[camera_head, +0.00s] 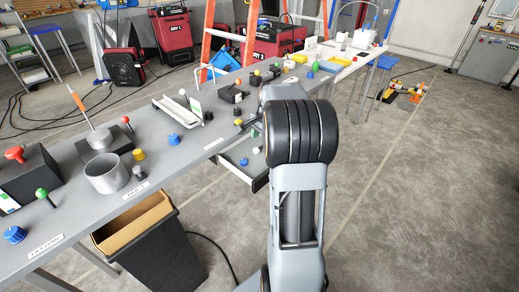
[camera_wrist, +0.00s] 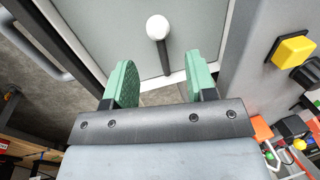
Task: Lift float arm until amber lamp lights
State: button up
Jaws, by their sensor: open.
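In the wrist view my gripper (camera_wrist: 160,80) has two green fingers spread apart with nothing between them. Ahead of the gap is a white ball (camera_wrist: 158,27) on a dark stem, standing over a grey panel or tray floor; the ball is apart from both fingers. I cannot tell whether this is the float arm. A thin rod with an orange tip (camera_head: 75,97) leans up from a dark block on the bench at the left. I cannot tell which item is the amber lamp.
The long grey bench (camera_head: 190,140) carries several coloured knobs and blocks. A grey tray (camera_head: 232,170) juts out below its front edge. A black bin (camera_head: 165,255) stands beneath the bench. A yellow square button (camera_wrist: 293,50) is right of my gripper. The floor at right is mostly clear.

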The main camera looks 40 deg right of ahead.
aim_at(260, 148)
jog(key=shift+w+a+f+b, duration=0.1)
jog(key=shift+w+f+b, duration=0.15)
jog(key=shift+f, duration=0.95)
jog(key=shift+w+f+b, duration=0.1)
jog(key=shift+w+f, duration=0.1)
jog(key=shift+f, duration=1)
jog(key=shift+c, duration=0.4)
